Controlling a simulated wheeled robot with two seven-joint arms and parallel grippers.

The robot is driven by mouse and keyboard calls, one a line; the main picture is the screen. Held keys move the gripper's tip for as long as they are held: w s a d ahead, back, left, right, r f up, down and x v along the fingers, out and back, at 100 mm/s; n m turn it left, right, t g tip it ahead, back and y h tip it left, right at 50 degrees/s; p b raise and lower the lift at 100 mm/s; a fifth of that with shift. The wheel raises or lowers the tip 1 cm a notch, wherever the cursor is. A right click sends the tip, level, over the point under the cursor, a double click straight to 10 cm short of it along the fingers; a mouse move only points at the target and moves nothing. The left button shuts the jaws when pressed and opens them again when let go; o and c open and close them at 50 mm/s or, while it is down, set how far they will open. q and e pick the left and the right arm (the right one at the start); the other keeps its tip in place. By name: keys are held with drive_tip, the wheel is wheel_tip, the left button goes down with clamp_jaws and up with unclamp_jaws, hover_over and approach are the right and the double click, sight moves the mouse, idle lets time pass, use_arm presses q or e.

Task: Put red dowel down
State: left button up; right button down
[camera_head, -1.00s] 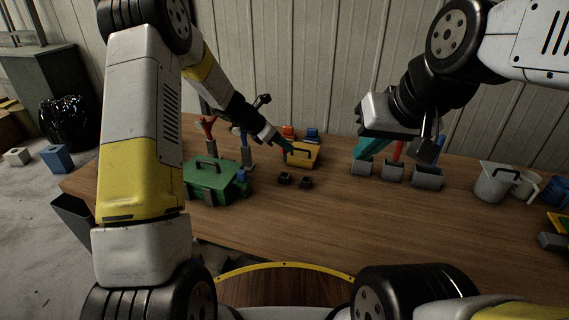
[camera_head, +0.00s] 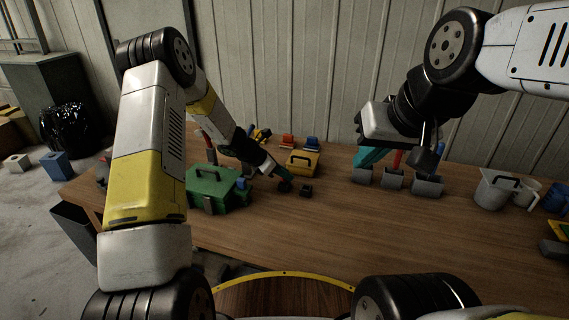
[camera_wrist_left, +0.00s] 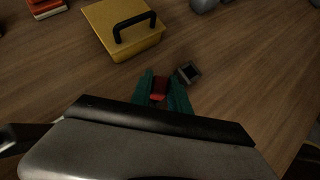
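The red dowel (camera_wrist_left: 158,88) shows as a short red end between the teal fingers of my left gripper (camera_wrist_left: 161,94) in the left wrist view. My left gripper (camera_head: 283,177), shut on it, points down at the left of two small dark square holders. That left holder (camera_head: 284,187) is partly hidden by the fingers; whether the dowel is inside it cannot be told. The right holder (camera_head: 305,190) looks empty in the left wrist view (camera_wrist_left: 188,72). My right gripper (camera_head: 400,155) is higher, its fingers apart, near another red rod (camera_head: 397,158) above grey bins.
A green toolbox (camera_head: 208,188) is left of my left gripper, and a yellow box (camera_head: 301,161) is behind it. Grey bins (camera_head: 392,179) stand right of centre, with a grey jug (camera_head: 492,188) further right. The wooden table's (camera_head: 350,235) front middle is clear.

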use_arm(q)
drive_tip(key=o, duration=0.3)
drive_tip(key=shift+r, duration=0.1)
drive_tip(key=v, duration=1.2)
drive_tip(key=s+r+m, duration=0.7)
drive_tip(key=r, duration=0.4)
drive_tip(key=s+a+r+m+y, duration=0.2)
drive_tip(key=s+m, duration=0.3)
drive_tip(key=s, duration=0.3)
drive_tip(key=s+a+r+m+t+y, duration=0.1)
drive_tip(key=s+a+r+m+y, duration=0.1)
drive_tip(key=s+r+m, duration=0.2)
drive_tip(key=s+a+r+m+t+y, duration=0.1)
drive_tip(key=s+r+m, duration=0.3)
drive_tip(key=s+m, duration=0.4)
drive_tip(key=s+a, duration=0.1)
drive_tip(key=s, duration=0.4)
drive_tip(key=shift+a+y, duration=0.35)
drive_tip(key=shift+y, duration=0.05)
